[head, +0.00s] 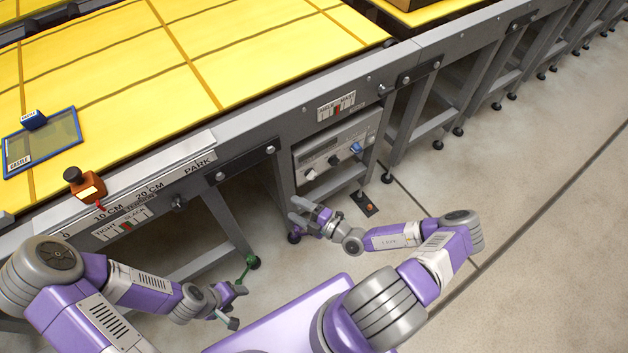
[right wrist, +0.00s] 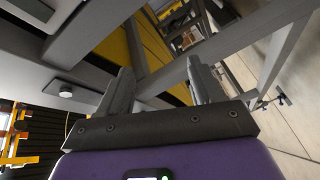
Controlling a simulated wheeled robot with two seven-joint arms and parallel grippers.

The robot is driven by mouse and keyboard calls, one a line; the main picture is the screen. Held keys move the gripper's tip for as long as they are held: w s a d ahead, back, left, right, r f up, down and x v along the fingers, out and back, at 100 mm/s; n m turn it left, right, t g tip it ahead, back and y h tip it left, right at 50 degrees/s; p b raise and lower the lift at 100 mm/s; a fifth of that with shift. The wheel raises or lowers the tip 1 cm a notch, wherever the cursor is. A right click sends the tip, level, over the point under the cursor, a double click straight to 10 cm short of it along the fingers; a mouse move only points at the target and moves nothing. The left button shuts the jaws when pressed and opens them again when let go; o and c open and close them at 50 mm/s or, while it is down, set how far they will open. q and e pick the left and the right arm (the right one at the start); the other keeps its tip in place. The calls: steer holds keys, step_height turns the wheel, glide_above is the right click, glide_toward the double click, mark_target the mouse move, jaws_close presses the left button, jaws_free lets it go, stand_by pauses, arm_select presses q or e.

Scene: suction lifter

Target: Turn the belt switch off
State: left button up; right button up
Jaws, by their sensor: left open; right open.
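A grey control panel (head: 335,150) is set in the side of the conveyor frame, below the yellow belt. It carries a white knob (head: 310,174), a black knob (head: 333,160) and a blue knob (head: 356,147). The labels are too small to read, so I cannot tell which one is the belt switch. My right gripper (head: 299,218) is open and empty, below the panel's left end and apart from it. In the right wrist view its fingers (right wrist: 160,85) stand apart with frame beams beyond. My left gripper (head: 238,306) is open and empty, low at the left.
The yellow belt (head: 270,60) fills the upper left. A small floor plate (head: 364,203) lies below the panel. Frame legs (head: 222,225) stand close to both grippers. Open floor lies right.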

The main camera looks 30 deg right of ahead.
mark_target(313, 178)
steer(key=w+d+f+m+t+h, duration=0.1)
steer(key=d+f+m+t+h, duration=0.15)
steer(key=d+m+h, duration=0.6)
steer(key=shift+m+y, duration=0.45)
steer(key=shift+y, duration=0.1)
steer(key=w, duration=0.2)
steer(key=w+d+b, duration=0.1)
steer(key=w, duration=0.2)
steer(key=w+d+r+b, duration=0.1)
steer(key=w, duration=0.1)
steer(key=shift+w+d, duration=0.1)
steer(key=shift+w, duration=0.15)
steer(key=shift+c, duration=0.2)
steer(key=c, duration=1)
